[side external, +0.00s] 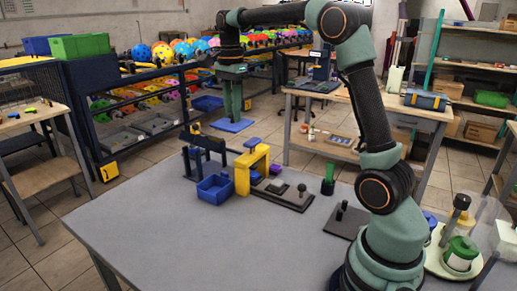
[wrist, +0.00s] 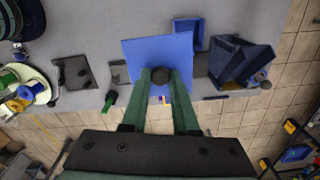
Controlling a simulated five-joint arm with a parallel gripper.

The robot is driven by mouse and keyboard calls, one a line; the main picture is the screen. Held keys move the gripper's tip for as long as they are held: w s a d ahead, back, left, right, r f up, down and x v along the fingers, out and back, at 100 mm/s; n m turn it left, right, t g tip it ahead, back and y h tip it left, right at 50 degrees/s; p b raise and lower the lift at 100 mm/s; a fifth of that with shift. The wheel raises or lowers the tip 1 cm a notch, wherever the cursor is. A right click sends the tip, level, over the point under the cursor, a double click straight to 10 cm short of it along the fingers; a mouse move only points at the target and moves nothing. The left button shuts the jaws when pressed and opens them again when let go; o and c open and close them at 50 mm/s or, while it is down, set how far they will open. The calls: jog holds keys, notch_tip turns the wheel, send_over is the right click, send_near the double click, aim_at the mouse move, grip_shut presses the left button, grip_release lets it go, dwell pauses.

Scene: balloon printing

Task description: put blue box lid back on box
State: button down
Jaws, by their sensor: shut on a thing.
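The blue lid (side external: 232,126) is a flat square plate. My gripper (side external: 232,112) holds it high, and in the side view it appears beyond the table's back edge. In the wrist view my gripper (wrist: 160,75) is shut on the dark round knob of the lid (wrist: 160,48). The lid looks roughly level. The open blue box (side external: 215,189) stands on the grey table, lower and left of the lid in the side view. In the wrist view the box (wrist: 190,24) shows just past the lid's upper right corner, partly covered by it.
A dark blue stand (side external: 203,143) rises behind the box, and a yellow frame (side external: 243,172) stands right of it. Dark plates (side external: 283,195) with small knobs and a green-topped post (side external: 328,178) are farther right. The table's front left (side external: 170,230) is clear.

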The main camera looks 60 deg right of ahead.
jog(key=shift+w+f, duration=0.7)
jog(key=shift+w, duration=3.6)
notch_tip(320, 180, down, 19)
jog(key=shift+f, duration=0.75)
dwell(0.9)
jog(key=c, duration=0.6)
grip_release()
